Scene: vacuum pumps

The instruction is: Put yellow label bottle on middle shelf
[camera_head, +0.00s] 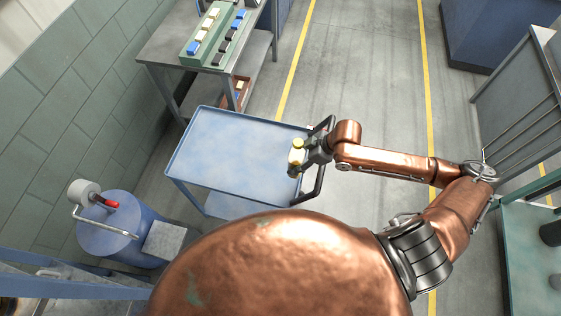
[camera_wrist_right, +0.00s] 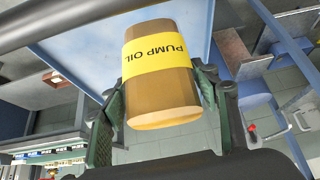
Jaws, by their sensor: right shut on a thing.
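The yellow label bottle (camera_wrist_right: 160,80) is brown with a yellow band reading "PUMP OIL". In the right wrist view it sits between the two dark fingers of my right gripper (camera_wrist_right: 160,108), which is shut on it. In the head view the bottle (camera_head: 296,156) appears small and pale with a yellow top, at the tip of my right gripper (camera_head: 306,154), over the right edge of the blue cart (camera_head: 225,150). I cannot tell whether the bottle touches the cart top. No shelf can be clearly picked out as the middle one. My left gripper is not in view.
The cart top is otherwise bare. A grey bench (camera_head: 165,45) with a green tray (camera_head: 203,45) of small blocks stands behind it. A blue drum (camera_head: 110,235) is at lower left. A green rack (camera_head: 520,240) with dark items stands at right. Floor between is clear.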

